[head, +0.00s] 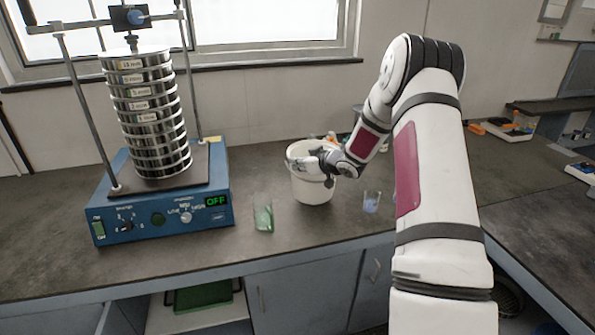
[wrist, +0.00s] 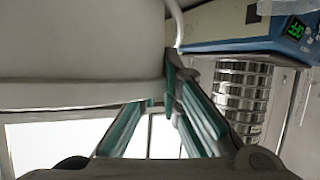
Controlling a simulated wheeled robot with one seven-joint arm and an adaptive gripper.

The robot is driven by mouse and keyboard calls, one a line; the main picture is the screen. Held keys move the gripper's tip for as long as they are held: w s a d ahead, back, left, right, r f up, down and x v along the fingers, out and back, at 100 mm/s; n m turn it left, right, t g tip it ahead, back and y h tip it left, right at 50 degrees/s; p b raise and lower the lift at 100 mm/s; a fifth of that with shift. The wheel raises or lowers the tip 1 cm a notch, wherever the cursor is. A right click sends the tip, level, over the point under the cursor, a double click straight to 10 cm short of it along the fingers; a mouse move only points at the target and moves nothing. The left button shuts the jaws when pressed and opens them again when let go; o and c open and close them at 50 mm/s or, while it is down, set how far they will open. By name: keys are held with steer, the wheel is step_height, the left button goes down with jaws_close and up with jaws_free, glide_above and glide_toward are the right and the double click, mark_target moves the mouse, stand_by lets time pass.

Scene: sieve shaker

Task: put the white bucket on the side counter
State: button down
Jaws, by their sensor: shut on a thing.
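The white bucket (head: 314,187) stands upright on the dark bench in the head view, right of the sieve shaker. My gripper (head: 304,161) reaches it from the right, at its upper part. In the wrist view the bucket (wrist: 80,45) fills the upper left, and my gripper (wrist: 168,85) has its green-padded fingers at the rim. It is shut on the bucket; the exact contact is partly hidden. The side counter (head: 545,215) is the dark top along the right of the head view.
The blue sieve shaker (head: 160,205) with its steel sieve stack (head: 150,115) stands at left. A glass with green contents (head: 263,215) and a small beaker (head: 371,201) stand close to the bucket. A white tray (head: 510,130) holds small items at back right.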

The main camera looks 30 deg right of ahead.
mark_target(298, 172)
steer(key=shift+w+d, duration=0.2)
steer(key=shift+w, duration=0.35)
steer(key=shift+f, duration=1.85)
steer(key=c, duration=1.8)
jaws_free()
steer(key=shift+f, duration=0.1)
steer(key=shift+o, duration=0.2)
